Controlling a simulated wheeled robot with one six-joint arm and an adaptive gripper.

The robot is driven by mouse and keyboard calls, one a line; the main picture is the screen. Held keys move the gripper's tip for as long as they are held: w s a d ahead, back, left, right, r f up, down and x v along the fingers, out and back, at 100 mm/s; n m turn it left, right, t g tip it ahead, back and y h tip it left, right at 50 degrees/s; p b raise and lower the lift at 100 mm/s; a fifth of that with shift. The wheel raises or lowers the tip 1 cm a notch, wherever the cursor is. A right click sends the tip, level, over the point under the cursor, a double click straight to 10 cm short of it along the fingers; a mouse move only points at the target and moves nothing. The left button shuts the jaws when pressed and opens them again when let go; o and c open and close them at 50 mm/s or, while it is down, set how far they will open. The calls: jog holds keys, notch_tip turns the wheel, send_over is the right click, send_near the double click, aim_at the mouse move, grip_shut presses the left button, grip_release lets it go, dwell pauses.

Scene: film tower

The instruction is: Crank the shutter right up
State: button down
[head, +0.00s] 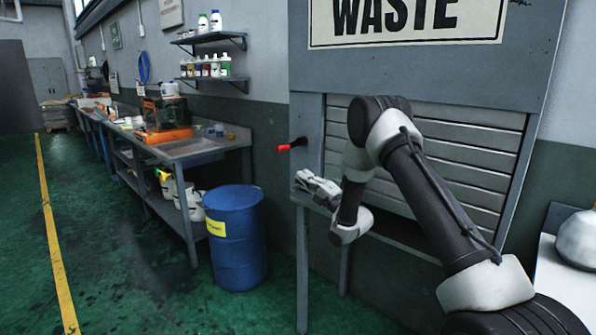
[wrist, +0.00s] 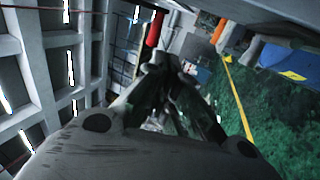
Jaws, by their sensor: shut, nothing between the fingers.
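The slatted grey shutter (head: 455,160) fills the opening under the WASTE sign (head: 405,20). My arm crosses in front of it. A dark gap shows below its lowest slat. The crank's red handle (head: 284,148) sticks out to the left of the frame on a dark shaft. It also shows in the wrist view (wrist: 154,30), just beyond my fingertips. My gripper (head: 303,178) is shut and empty, below and a little right of the red handle in the head view. In the wrist view my gripper (wrist: 160,62) points towards the handle. I cannot tell whether they touch.
A ledge on legs (head: 302,255) stands under the shutter. A blue drum (head: 237,240) stands to the left, beside a long workbench (head: 200,150). Shelves with bottles (head: 212,38) hang above the bench. Green floor (head: 110,230) is clear at the left.

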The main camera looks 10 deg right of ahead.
aim_at(292, 145)
jog(key=r+x, duration=0.1)
jog(key=x, duration=1)
jog(key=shift+s+a+t+y, duration=0.15)
jog(key=shift+a+t+y, duration=0.15)
jog(key=shift+t, duration=0.1)
jog(key=shift+r, duration=0.1)
jog(key=shift+w+a+r, duration=0.1)
jog(key=shift+w+a, duration=0.05)
jog(key=shift+w, duration=0.1)
